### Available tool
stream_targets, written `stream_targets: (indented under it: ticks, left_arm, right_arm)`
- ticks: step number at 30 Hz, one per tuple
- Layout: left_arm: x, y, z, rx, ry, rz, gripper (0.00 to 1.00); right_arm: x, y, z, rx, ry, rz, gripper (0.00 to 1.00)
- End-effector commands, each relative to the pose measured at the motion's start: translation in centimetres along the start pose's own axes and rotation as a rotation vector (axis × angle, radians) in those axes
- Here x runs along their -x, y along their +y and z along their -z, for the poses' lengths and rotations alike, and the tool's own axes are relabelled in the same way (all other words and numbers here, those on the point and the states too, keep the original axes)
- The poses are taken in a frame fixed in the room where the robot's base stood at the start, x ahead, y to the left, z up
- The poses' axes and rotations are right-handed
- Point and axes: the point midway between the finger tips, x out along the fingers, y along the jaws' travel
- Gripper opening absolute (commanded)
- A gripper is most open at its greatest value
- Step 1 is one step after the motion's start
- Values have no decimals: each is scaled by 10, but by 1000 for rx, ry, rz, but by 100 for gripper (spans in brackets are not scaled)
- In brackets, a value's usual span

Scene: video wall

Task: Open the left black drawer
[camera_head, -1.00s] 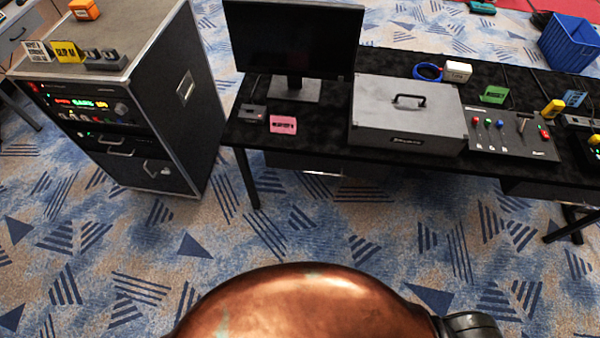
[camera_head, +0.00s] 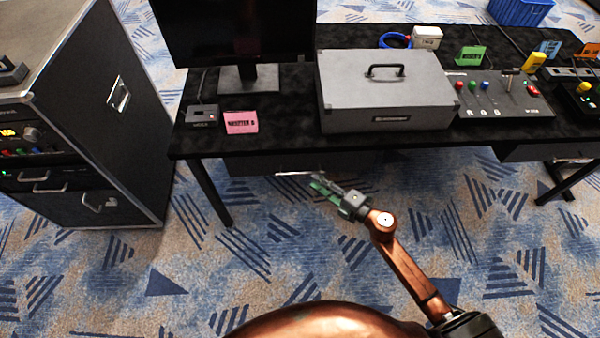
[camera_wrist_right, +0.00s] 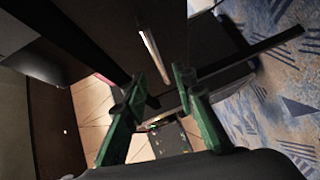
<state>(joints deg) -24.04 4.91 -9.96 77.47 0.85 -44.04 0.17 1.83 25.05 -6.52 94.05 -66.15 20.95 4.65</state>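The left black drawer (camera_head: 250,164) hangs under the black table, below the monitor and the grey case. It looks shut. Its thin silver handle (camera_head: 296,174) shows at the drawer's lower front, and in the right wrist view the handle (camera_wrist_right: 151,57) is a bright bar on the dark front. My right gripper (camera_head: 322,184), with green fingers, is just in front of and slightly right of the handle. In the right wrist view the gripper (camera_wrist_right: 160,79) is open, the handle lying ahead between its fingertips; contact is not visible. My left gripper is out of view.
The black table (camera_head: 290,118) carries a monitor (camera_head: 240,30), a grey case (camera_head: 385,95) and a control panel (camera_head: 505,98). A second drawer (camera_head: 540,151) hangs at right. A black rack cabinet (camera_head: 100,130) stands at left. The carpet before the table is clear.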

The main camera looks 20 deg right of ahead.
Motion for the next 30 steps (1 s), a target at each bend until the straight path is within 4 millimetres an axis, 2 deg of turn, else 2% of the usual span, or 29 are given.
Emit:
stream_targets:
  ticks: [9,15,26,30]
  left_arm:
    - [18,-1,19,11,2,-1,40]
    - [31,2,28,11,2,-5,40]
    - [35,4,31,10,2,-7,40]
    - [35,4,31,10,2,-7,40]
  right_arm:
    - [-48,-1,1,4,5,0,25]
    - [-70,-1,1,2,3,1,25]
    - [-75,0,1,1,2,1,25]
    - [-75,0,1,1,2,1,16]
